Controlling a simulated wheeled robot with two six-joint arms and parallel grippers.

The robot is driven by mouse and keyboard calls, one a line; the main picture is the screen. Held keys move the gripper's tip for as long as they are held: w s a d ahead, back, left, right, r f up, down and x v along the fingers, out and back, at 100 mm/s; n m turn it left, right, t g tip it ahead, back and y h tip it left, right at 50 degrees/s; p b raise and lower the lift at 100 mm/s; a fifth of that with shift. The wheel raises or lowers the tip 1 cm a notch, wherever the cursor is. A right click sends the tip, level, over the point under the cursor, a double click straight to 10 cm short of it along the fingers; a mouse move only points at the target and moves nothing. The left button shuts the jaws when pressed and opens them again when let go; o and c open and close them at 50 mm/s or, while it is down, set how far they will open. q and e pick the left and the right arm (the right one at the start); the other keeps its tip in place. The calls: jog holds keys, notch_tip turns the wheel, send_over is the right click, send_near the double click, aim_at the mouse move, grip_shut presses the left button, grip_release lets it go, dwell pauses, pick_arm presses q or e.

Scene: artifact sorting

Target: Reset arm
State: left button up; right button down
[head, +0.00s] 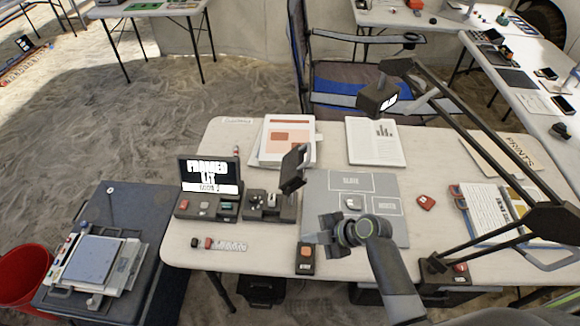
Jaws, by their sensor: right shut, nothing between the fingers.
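My right arm comes in from the bottom right, and its gripper (328,232) hangs over the lower left part of a grey mat (392,232). The gripper is shut with nothing between its fingers. The mat has outlined, labelled areas, and a small light-coloured object (353,202) lies on it just above the gripper. A dark box with an orange top (305,259) stands just below and left of the gripper. My left gripper is not in view.
A small sign screen (209,175) and dark trays (207,206) stand at the left of the white table (200,262). A dark upright device (293,168) stands near the mat. A jointed lamp (378,97) reaches over the right side. A red object (426,202) lies right of the mat.

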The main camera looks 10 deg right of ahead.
jog(key=s+d+r+m+g+h, duration=0.1)
jog(key=s+d+r+m+h, duration=0.35)
jog(key=s+d+m, duration=0.5)
jog(key=s+d+r+m+h, duration=0.4)
jog(key=s+d+m+h, duration=0.15)
jog(key=s+m, duration=0.65)
notch_tip(320, 180, down, 29)
jog(key=s+d+g+y+b, duration=0.1)
jog(key=s+d+g+b, duration=0.1)
jog(key=b, duration=0.1)
jog(key=s+a+f+g+b, duration=0.1)
jog(key=s+f+b, duration=0.1)
jog(key=s+f, duration=1.2)
notch_tip(320, 180, down, 3)
jog(key=shift+s+r+n, duration=0.1)
jog(key=shift+s+n, duration=0.15)
jog(key=shift+n, duration=0.1)
